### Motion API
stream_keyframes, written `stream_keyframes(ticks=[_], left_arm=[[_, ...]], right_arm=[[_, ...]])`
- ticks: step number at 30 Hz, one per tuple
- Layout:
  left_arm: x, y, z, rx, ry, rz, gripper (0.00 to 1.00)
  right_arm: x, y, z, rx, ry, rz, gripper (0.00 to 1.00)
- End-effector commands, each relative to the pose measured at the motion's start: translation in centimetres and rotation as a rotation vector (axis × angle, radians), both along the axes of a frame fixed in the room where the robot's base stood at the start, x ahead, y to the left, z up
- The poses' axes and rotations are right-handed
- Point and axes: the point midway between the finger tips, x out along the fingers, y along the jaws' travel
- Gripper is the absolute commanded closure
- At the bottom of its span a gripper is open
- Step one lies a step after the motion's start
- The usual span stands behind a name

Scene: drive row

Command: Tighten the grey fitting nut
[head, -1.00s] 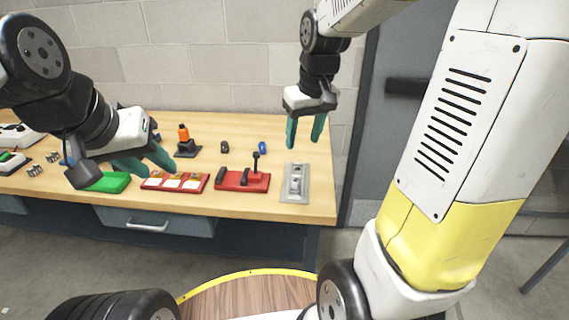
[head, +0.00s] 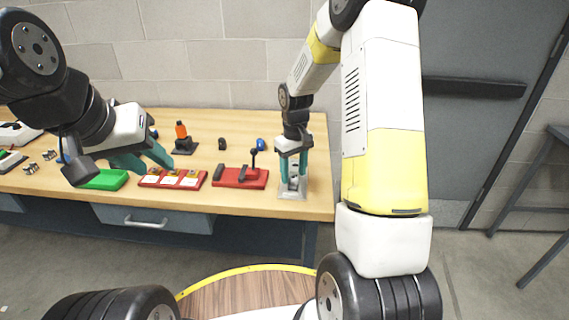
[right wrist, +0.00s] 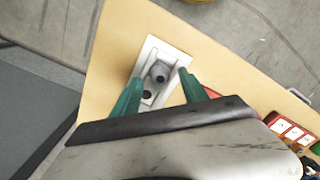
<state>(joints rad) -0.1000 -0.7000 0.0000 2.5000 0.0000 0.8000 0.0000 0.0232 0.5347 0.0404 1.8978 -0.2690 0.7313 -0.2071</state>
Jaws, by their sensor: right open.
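The grey fitting nut (right wrist: 159,71) sits on a light grey plate (head: 286,196) at the right end of the workbench. The plate also shows in the right wrist view (right wrist: 177,57), with a dark round hole near the nut. My right gripper (head: 292,187) points down over the plate. Its teal fingers are open, one on each side of the fitting, with a gap between them in the right wrist view (right wrist: 160,80). Whether the fingertips touch anything cannot be told. My left gripper (head: 160,168) appears open and empty above the bench's left part.
Left of the plate are a red lever base (head: 233,183), a red panel with white labels (head: 172,181) and a green block (head: 104,181). An orange-topped device (head: 182,134) and a blue piece (head: 260,144) stand behind. The workbench (head: 318,170) ends just right of the plate.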

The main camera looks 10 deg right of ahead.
Motion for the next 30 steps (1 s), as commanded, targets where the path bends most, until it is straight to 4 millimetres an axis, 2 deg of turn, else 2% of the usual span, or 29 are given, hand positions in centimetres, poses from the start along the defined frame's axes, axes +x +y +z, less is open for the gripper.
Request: stream_keyframes(ticks=[5,13,21,26,30], left_arm=[[0.00,0.00,0.00,0.000,0.000,0.000,0.64],[0.00,0.00,0.00,0.000,0.000,0.000,0.64],[0.00,0.00,0.00,0.000,0.000,0.000,0.64],[0.00,0.00,0.00,0.000,0.000,0.000,0.64],[0.00,0.00,0.00,0.000,0.000,0.000,0.64]], right_arm=[[-0.05,-0.01,-1.38,0.000,0.001,0.001,0.49],[-0.01,0.00,-1.51,0.000,-0.001,0.000,0.49],[-0.01,0.01,-1.47,0.000,-0.001,0.000,1.00],[0.00,0.05,-1.46,0.000,-0.001,-0.022,1.00],[0.00,0.09,-1.46,0.000,-0.002,-0.149,1.00]])
